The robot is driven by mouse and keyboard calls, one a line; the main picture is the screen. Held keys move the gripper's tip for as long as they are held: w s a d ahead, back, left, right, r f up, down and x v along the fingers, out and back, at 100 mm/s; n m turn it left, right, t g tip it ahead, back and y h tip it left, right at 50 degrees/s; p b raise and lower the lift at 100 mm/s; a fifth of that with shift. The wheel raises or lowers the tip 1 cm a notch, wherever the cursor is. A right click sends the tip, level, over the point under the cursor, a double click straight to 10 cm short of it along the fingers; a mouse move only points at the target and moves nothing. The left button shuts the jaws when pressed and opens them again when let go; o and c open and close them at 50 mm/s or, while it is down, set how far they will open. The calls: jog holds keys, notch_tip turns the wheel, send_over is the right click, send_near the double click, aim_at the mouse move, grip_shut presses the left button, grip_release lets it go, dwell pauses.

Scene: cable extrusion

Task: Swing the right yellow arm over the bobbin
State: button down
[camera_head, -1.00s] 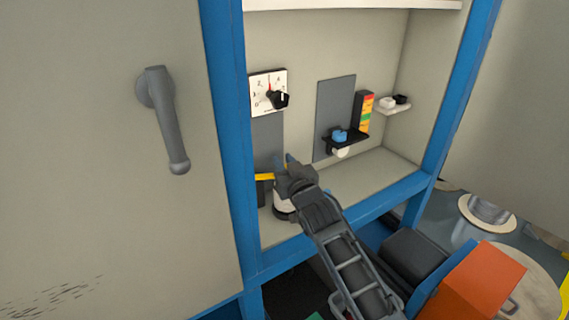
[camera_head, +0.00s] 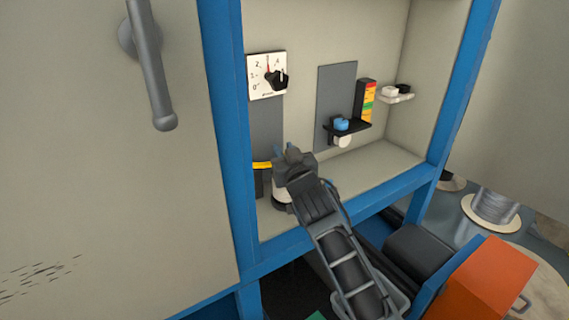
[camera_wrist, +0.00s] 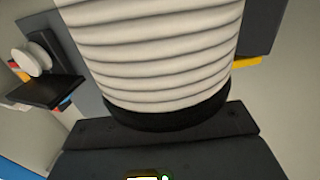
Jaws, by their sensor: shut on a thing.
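The bobbin, a white ribbed cylinder with a black end, fills the upper middle of the wrist view (camera_wrist: 160,50); in the head view its white side (camera_head: 281,197) shows partly below my gripper. A yellow bar (camera_head: 262,165) shows left of my gripper in the head view, and a yellow tip (camera_wrist: 247,62) shows beside the bobbin in the wrist view. My gripper (camera_head: 285,150) is in the cabinet at the bobbin and hides much of it. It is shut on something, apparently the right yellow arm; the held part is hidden.
A dial (camera_head: 267,76) is on the back wall above. The blue frame (camera_head: 228,140) bounds the opening. The cabinet floor (camera_head: 365,165) on the right is clear.

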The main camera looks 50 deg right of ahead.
jog(key=shift+a+f+b, duration=0.2)
jog(key=shift+a+b, duration=0.2)
jog(key=shift+b, duration=0.65)
jog(key=m+g+h+b, duration=0.1)
jog(key=b, duration=0.2)
jog(key=s+a+m+g+h+b, duration=0.1)
jog(key=h+b, duration=0.1)
jog(key=b, duration=0.1)
jog(key=shift+m+b, duration=0.3)
jog(key=shift+b, duration=0.05)
jog(key=shift+s+a+r+m+g+h+b, duration=0.15)
jog(key=shift+s+r+m+g+h+b, duration=0.1)
jog(key=shift+m+g+h+b, duration=0.3)
jog(key=shift+s+r+g, duration=0.15)
jog(key=shift+g, duration=0.1)
jog(key=c, duration=1.2)
grip_release()
jog(key=shift+o, duration=1.3)
jog(key=shift+s, duration=0.1)
jog(key=shift+s, duration=0.1)
